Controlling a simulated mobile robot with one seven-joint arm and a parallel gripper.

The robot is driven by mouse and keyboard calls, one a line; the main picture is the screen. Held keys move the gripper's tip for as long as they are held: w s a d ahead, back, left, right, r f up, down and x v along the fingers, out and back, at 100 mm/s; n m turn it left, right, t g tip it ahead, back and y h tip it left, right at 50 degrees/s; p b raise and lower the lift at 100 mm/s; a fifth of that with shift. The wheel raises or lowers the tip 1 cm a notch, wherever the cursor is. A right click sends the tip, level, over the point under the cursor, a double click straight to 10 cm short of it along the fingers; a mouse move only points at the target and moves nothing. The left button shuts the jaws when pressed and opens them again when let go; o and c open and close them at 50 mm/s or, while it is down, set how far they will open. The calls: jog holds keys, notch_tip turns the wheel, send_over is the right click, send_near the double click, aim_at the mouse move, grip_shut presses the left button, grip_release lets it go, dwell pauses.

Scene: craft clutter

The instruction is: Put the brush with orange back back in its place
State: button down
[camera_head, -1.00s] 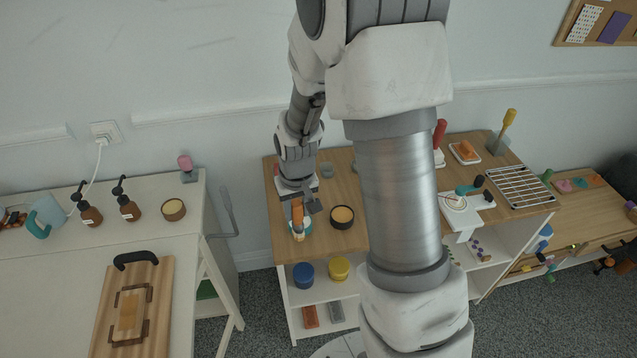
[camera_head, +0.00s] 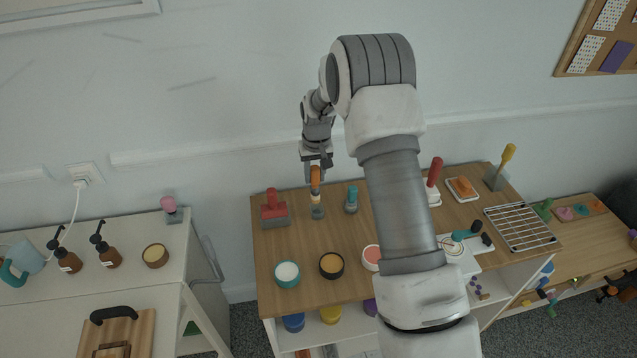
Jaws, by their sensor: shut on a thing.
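My gripper (camera_head: 316,163) is shut on the brush with the orange back (camera_head: 315,180) near the back of the wooden-topped table (camera_head: 305,240). The brush hangs upright, its pale lower part pointing down. A small grey holder (camera_head: 318,213) stands directly below it. I cannot tell whether the brush's tip is inside the holder or just above it. A red-handled tool (camera_head: 271,195) in a grey-and-red block stands to the left, and a teal-handled one (camera_head: 352,193) in a grey holder to the right.
A teal bowl (camera_head: 287,280), a dark bowl (camera_head: 332,272) and a bowl with pink contents (camera_head: 371,258) stand in front. My arm hides part of the table. A wire rack (camera_head: 520,228) and a yellow-handled tool (camera_head: 508,152) are at the right. A white table (camera_head: 150,290) is at the left.

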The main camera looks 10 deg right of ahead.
aim_at(317, 189)
jog(key=shift+w+d, duration=0.4)
jog(key=shift+w, duration=0.15)
jog(key=shift+f+b, duration=1.75)
jog(key=shift+f, duration=0.5)
jog(key=shift+f+b, duration=0.25)
jog(key=shift+b, duration=0.15)
jog(key=shift+f+b, duration=0.55)
jog(key=shift+f, duration=0.2)
jog(key=shift+f, duration=0.25)
jog(key=shift+f+b, duration=0.55)
jog(key=shift+b, duration=0.1)
